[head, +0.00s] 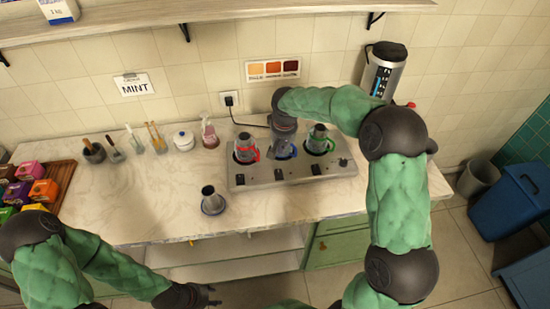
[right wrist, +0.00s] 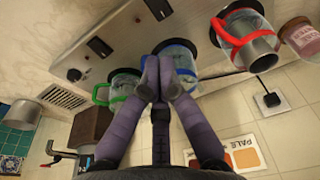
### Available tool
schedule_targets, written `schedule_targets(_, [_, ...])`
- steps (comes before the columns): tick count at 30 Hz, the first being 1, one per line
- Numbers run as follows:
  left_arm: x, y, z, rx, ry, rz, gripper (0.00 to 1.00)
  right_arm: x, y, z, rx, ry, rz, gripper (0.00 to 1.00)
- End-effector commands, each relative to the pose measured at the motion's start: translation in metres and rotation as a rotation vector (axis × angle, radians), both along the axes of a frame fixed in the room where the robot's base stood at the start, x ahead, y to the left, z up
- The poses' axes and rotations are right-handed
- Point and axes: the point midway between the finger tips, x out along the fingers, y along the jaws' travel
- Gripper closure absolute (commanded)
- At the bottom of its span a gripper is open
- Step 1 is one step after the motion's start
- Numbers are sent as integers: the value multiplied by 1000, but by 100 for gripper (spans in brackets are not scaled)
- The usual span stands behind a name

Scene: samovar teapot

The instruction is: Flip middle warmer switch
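The grey warmer panel (head: 262,180) sits on the counter with three pots: red-handled (head: 245,150), blue-handled (head: 285,150) and green-handled (head: 318,141). The middle switch (head: 278,174) is a black rocker on the panel's front strip, and it also shows at the top of the right wrist view (right wrist: 157,9). My right gripper (right wrist: 158,78) points down over the blue pot (right wrist: 183,62); its fingertips meet in front of that pot, apart from the switch. I cannot tell if they touch the pot. My left gripper (head: 214,295) is low, before the counter's front, fingers apart and empty.
A metal cup (head: 211,199) stands on the counter left of the panel. Jars and utensils line the wall. Colourful boxes (head: 35,180) lie far left. A dark and silver appliance (head: 383,72) stands behind right. The counter's front middle is clear.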

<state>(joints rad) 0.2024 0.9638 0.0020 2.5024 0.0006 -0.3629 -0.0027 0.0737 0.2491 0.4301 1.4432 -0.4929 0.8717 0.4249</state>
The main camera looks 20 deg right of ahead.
Motion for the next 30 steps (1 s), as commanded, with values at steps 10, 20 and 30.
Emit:
schedule_targets(10, [-1,0,0,-1,3,-1,60,0,0,1,0,-1,-1,100])
schedule_targets(20, [-1,0,-5,0,2,-1,60,4,-1,-32,0,4,0,100])
schedule_targets(30, [-1,0,-14,0,2,-1,60,15,-4,-95,1,3,-1,100])
